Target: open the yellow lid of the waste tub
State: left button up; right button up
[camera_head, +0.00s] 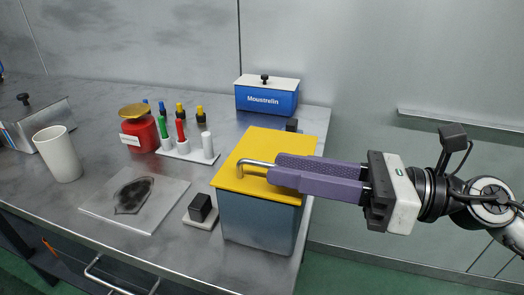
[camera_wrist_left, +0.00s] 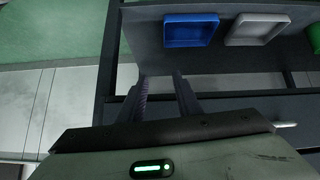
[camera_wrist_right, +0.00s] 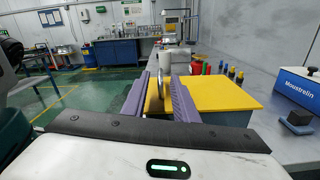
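The waste tub (camera_head: 255,225) is a grey box at the right end of the table. Its flat yellow lid (camera_head: 262,142) is down on it; the lid also shows in the right wrist view (camera_wrist_right: 225,93). A bent metal handle (camera_head: 250,164) sits on the lid. My right gripper (camera_head: 272,172) reaches in from the right, its purple fingers on either side of the handle. In the right wrist view the handle (camera_wrist_right: 161,82) stands between the fingers with a gap, so they look open. My left gripper (camera_wrist_left: 160,82) is open and empty, outside the head view.
A black block on a small base (camera_head: 200,208) stands just left of the tub. Behind are a marker rack (camera_head: 186,154), a blue Moustrelin box (camera_head: 267,97) and a red jar (camera_head: 139,133). Blue (camera_wrist_left: 190,31) and grey (camera_wrist_left: 257,29) trays lie near my left gripper.

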aim_at(262, 164)
jog(key=p+x, duration=0.1)
jog(key=x, duration=0.3)
jog(key=shift+r, duration=0.15)
jog(key=shift+w+a+p, duration=0.15)
jog(key=shift+a+p, duration=0.15)
jog(key=shift+a, duration=0.1)
jog(key=shift+f, duration=0.2)
grip_shut()
